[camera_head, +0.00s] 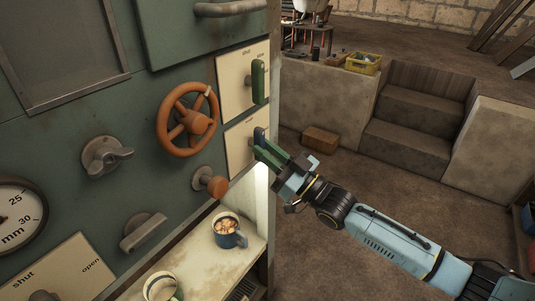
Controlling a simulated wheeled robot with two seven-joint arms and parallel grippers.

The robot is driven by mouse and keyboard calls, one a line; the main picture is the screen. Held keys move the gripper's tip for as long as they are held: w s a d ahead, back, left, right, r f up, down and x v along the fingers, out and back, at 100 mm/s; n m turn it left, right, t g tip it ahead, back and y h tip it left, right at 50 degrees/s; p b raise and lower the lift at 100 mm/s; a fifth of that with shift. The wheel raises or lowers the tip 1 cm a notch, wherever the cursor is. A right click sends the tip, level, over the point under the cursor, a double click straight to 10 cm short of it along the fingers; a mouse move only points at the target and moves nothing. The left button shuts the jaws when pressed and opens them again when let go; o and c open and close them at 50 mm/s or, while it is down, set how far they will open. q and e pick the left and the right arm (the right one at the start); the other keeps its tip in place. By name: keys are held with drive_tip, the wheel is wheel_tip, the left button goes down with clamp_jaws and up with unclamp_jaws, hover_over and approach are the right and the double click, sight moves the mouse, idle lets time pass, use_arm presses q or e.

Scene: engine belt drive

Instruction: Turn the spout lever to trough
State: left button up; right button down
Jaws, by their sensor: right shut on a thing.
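My right gripper (262,147) reaches in from the right and is shut on this handle. Its fingers hide the handle's lower part and some of the plate. My left gripper is not in view.
A green lever (258,82) sits on the plate just above. An orange handwheel (188,121) and orange knob (210,182) are to the left. Below, a lit shelf (198,256) holds a blue mug (229,231) and another cup (162,287).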

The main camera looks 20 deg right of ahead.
idle(0.4)
drive_tip(key=c, duration=1.3)
unclamp_jaws()
drive_tip(key=v, duration=1.3)
drive_tip(key=shift+s+d, duration=0.15)
